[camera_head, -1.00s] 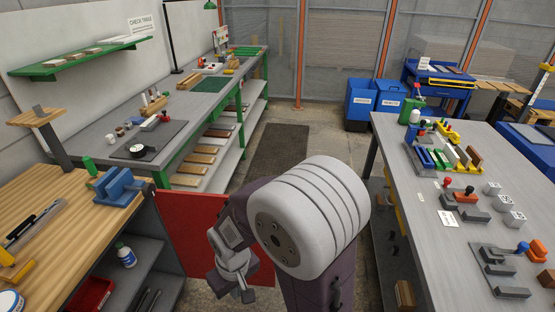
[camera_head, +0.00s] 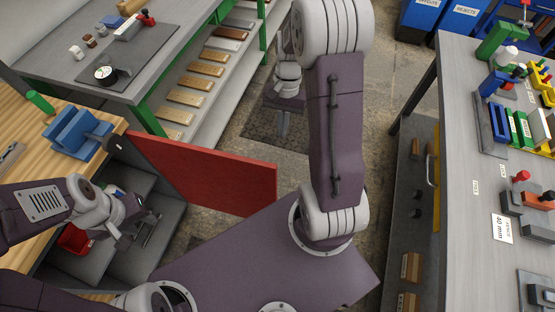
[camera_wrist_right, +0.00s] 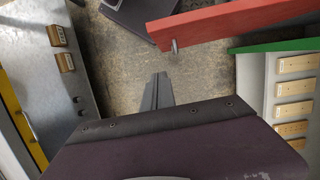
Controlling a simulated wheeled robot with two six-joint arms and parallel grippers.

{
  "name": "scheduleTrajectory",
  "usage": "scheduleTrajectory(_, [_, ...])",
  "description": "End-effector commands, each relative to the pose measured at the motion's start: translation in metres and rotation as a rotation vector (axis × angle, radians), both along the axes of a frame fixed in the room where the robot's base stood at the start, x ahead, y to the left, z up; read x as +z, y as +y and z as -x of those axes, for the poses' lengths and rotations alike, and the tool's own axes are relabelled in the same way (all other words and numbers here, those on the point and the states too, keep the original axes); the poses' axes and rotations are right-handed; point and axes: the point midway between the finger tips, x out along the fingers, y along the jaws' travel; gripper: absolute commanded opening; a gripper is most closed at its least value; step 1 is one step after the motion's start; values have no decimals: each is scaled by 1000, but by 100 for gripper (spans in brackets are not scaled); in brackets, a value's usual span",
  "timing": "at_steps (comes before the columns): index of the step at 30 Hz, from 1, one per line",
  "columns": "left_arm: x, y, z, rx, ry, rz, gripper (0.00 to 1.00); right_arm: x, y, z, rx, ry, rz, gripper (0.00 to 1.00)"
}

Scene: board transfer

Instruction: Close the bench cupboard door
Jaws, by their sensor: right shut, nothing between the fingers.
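The red cupboard door (camera_head: 205,172) stands open, swung out from the wooden bench (camera_head: 25,140) on the left. The open cupboard (camera_head: 160,235) shows grey shelves under the bench. My right gripper (camera_head: 283,132) points down over the floor beyond the door's free end. In the right wrist view its fingers (camera_wrist_right: 157,92) are together with nothing between them, apart from the door (camera_wrist_right: 240,24). A small metal handle (camera_wrist_right: 174,45) shows on the door there.
A red bin (camera_head: 74,240) sits inside the cupboard. A blue vise (camera_head: 78,135) is on the bench near the hinge side. A grey table (camera_head: 465,150) with parts stands at right. The floor (camera_head: 215,222) around the door's free end is clear.

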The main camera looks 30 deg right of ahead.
Motion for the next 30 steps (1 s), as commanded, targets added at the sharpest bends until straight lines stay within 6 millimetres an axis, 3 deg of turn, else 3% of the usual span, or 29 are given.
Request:
scheduleTrajectory(5, [-4, 0, 0, 0, 0, 0, 36, -16, 4, 3, 3, 2, -1, 0])
scheduleTrajectory(17, [-20, 0, 0, 0, 0, 0, 36, -100, 19, 18, 7, 2, 0, 0])
scheduleTrajectory(24, [-17, 0, 0, 0, 0, 0, 36, -96, 43, 40, 9, -3, 1, 0])
scheduleTrajectory(30, [-17, 0, 0, 0, 0, 0, 36, -96, 47, 45, 7, -4, 2, 0])
